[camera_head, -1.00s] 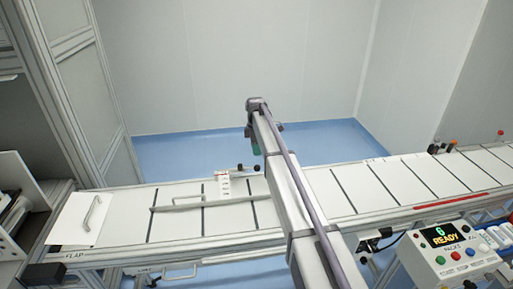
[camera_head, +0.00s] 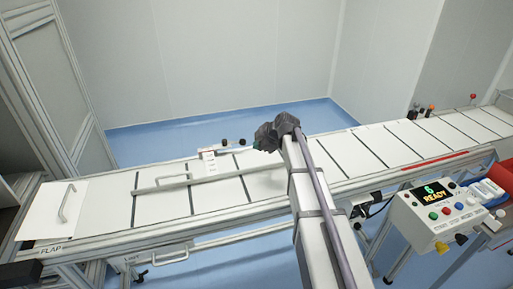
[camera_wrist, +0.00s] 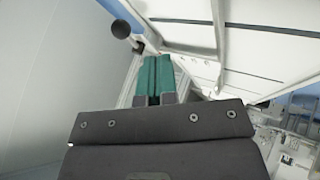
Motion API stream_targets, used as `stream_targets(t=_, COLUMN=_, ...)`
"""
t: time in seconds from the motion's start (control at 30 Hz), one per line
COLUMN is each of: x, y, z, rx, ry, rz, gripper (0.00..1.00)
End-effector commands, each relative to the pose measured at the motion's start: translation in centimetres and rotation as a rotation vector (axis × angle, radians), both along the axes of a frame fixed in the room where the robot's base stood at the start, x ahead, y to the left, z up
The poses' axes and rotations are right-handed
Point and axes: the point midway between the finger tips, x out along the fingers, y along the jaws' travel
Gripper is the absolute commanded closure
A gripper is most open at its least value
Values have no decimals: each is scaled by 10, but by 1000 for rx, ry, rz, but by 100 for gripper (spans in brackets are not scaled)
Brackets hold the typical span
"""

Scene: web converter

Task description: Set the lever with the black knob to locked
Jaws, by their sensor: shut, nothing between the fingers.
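Two small black knobs stand at the far edge of the conveyor in the head view, a left knob (camera_head: 224,143) and a right knob (camera_head: 242,142), beside a white label plate (camera_head: 209,161). In the wrist view a round black knob (camera_wrist: 121,29) on a short stem sits just left of and beyond my fingertips; I cannot tell which of the two it is. My gripper (camera_wrist: 155,62) has green fingers, closed together and empty, apart from the knob in the picture. In the head view its dark wrist (camera_head: 275,133) is right of the knobs. The locked marking is not readable.
The white conveyor (camera_head: 300,178) runs across, with a long rail (camera_head: 205,180) and a flap with a handle (camera_head: 52,208) at left. Dark, orange and red-topped posts (camera_head: 430,109) stand at the far right. A control box (camera_head: 440,212) reads READY at front right.

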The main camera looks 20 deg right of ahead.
Motion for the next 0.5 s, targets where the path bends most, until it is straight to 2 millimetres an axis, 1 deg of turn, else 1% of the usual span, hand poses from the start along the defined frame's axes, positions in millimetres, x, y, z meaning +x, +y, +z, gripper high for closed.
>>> stream_targets(t=0.03, x=6, y=3, z=-15, rx=0, ry=0, rz=1, gripper=100)
stream_targets(t=0.37, x=43, y=32, z=-72, rx=0, ry=2, rz=1, gripper=100)
stream_targets(t=0.4, x=53, y=31, z=-60, rx=0, ry=1, rz=0, gripper=100)
stream_targets(t=0.5, x=70, y=30, z=-54, rx=-1, ry=2, rz=0, gripper=100)
